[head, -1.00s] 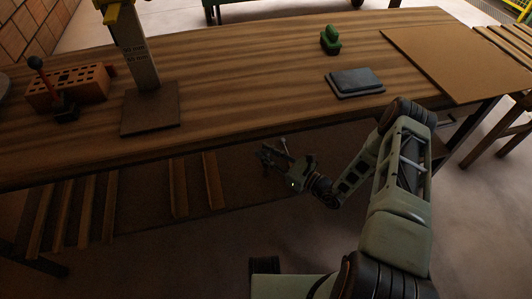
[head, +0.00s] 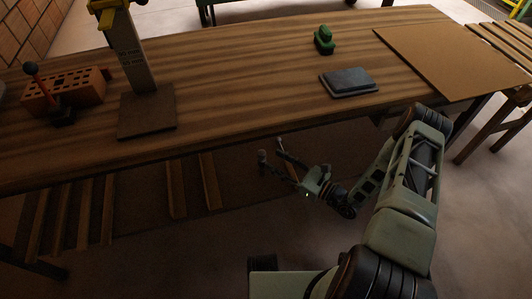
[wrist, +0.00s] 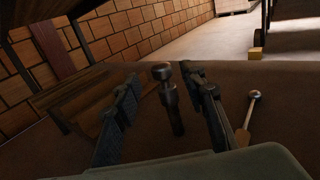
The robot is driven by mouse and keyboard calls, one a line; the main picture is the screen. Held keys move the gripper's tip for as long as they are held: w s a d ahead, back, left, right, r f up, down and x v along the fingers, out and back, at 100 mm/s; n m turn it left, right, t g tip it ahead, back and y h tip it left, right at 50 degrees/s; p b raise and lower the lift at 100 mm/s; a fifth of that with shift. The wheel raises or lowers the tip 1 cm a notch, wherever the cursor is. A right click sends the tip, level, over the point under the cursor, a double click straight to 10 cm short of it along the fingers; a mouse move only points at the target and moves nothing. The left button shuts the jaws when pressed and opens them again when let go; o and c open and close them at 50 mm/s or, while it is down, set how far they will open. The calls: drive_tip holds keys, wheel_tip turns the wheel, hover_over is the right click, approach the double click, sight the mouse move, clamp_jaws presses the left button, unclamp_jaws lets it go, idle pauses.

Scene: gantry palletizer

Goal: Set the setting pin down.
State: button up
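The setting pin (wrist: 165,90) appears to be a dark metal pin with a rounded head. In the wrist view it stands roughly upright on the brown lower shelf (wrist: 75,155), between the two fingers and closer to the right one. A gap shows on both sides. In the head view its head (head: 262,156) shows at the tips of my gripper (head: 279,165), above the lower shelf (head: 235,180). My gripper is open, with its fingers spread. The pin's foot is partly hidden, so its contact with the shelf is hard to see.
A ball-headed tool (wrist: 253,97) with a light handle is right of my fingers. Wooden slats (head: 208,180) cross the shelf.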

drive_tip(key=v, duration=0.5)
drive_tip(key=shift+s+d, duration=0.1)
idle(0.4)
